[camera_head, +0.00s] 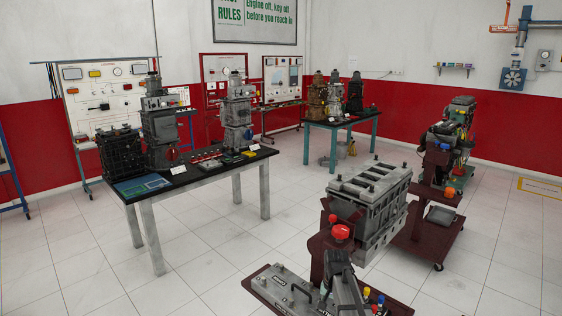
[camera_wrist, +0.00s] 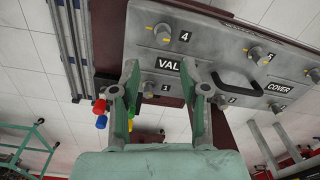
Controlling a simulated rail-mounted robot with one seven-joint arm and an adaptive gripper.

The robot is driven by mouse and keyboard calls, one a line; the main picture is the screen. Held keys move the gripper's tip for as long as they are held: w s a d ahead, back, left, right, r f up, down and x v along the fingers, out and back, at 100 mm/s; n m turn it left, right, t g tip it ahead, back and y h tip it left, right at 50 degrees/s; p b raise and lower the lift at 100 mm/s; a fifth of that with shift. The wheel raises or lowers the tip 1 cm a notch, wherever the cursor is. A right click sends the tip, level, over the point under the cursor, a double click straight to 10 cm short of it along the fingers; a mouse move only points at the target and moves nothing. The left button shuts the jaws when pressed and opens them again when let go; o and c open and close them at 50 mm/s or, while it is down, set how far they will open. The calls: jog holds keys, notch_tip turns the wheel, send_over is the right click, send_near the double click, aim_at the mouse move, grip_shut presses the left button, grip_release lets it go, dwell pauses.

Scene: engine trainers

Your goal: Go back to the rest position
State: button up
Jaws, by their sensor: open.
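My gripper (camera_wrist: 165,75) shows in the wrist view with its two grey-green fingers apart and nothing between them. Beyond the fingertips is a grey valve cover (camera_wrist: 205,60) with numbered bolts, lettering and a black handle (camera_wrist: 237,88). The fingers hide part of its lettering. I cannot tell whether the fingertips touch the cover. In the head view the valve cover (camera_head: 284,289) lies low in the middle, on a dark red stand. I cannot clearly make out my gripper there.
A grey engine block (camera_head: 368,190) on the stand rises behind the cover. Red, blue and yellow knobs (camera_head: 373,298) stand beside the cover. A black-topped table (camera_head: 190,180) with engine parts is at left. Another engine trolley (camera_head: 433,210) is at right. Tiled floor between them is clear.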

jog(key=s+f+n+g, duration=0.1)
jog(key=s+f+n, duration=0.2)
jog(key=s+f, duration=1.05)
jog(key=s+f+n+g+b, duration=0.1)
jog(key=s+f, duration=0.5)
jog(key=s, duration=0.6)
jog(key=s+f+g, duration=0.3)
jog(key=s+f, duration=0.2)
jog(key=s, duration=0.8)
jog(key=s+f+n+g+b, duration=0.1)
jog(key=s+f, duration=0.5)
jog(key=s, duration=0.7)
jog(key=shift+s+f+n+g+b, duration=0.25)
jog(key=shift+f+n+g+b, duration=0.1)
jog(key=shift+g, duration=0.25)
